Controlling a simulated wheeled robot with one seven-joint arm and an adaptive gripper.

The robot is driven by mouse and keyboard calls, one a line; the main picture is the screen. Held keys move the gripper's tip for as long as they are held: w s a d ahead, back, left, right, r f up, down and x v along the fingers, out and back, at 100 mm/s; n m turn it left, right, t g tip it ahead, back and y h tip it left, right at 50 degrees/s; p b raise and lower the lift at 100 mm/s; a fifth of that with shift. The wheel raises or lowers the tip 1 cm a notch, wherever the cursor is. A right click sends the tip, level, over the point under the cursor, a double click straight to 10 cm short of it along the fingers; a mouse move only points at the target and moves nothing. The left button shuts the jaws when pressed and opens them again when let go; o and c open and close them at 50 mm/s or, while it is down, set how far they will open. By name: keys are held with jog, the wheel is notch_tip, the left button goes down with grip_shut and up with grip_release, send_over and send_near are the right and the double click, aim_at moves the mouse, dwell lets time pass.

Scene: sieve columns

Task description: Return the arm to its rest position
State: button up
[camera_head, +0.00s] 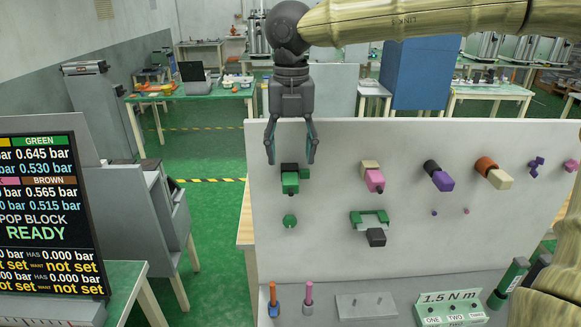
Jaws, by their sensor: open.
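My gripper (291,157) hangs from my arm with its fingers pointing down. Its two fingers are apart, and nothing shows held between them. In the picture, the fingertips lie just above a green and black block fitting (290,180) on the upright pale panel (330,210). I cannot tell how far the fingers are from the panel or whether they touch the fitting. My arm runs from the gripper to the upper right, across the top of the view.
The panel carries pink (374,180), purple (442,180) and brown-and-cream (493,172) fittings. Below stand pegs (272,299) and a green "1.5 N m" box (450,308). A screen (40,215) reading READY stands at left.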

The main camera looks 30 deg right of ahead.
jog(key=shift+r, duration=2.45)
